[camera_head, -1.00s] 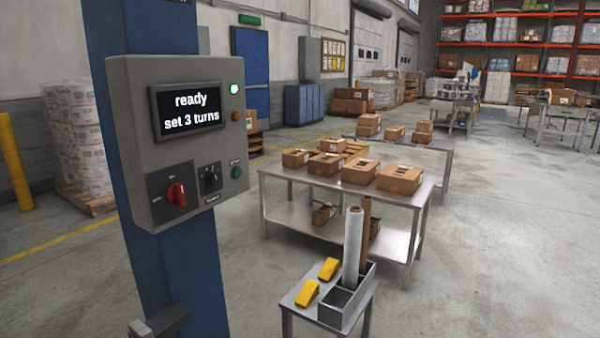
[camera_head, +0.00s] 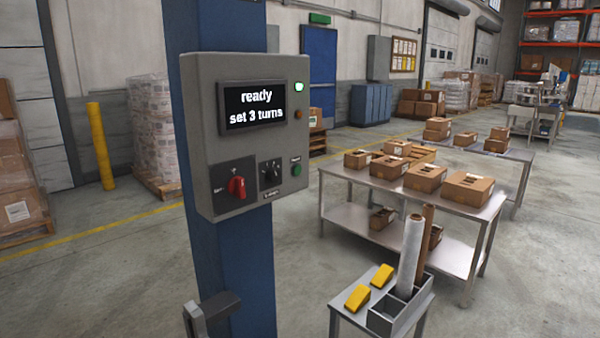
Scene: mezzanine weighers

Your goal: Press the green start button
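The green start button (camera_head: 296,170) is a small round button at the lower right of a grey control box (camera_head: 205,134), with a small label above it. The box is mounted on a blue column (camera_head: 235,270). Its screen (camera_head: 252,107) reads "ready set 3 turns". A black knob (camera_head: 271,174) is just left of the green button, and a red rotary switch (camera_head: 237,187) is farther left. A lit green lamp (camera_head: 299,87) and an orange lamp (camera_head: 298,114) are at the upper right of the box.
A small stand with yellow wedges (camera_head: 358,298) and a roll of wrap (camera_head: 410,255) is at lower right. A steel table (camera_head: 335,212) with cartons stands behind it. Floor between column and table is clear.

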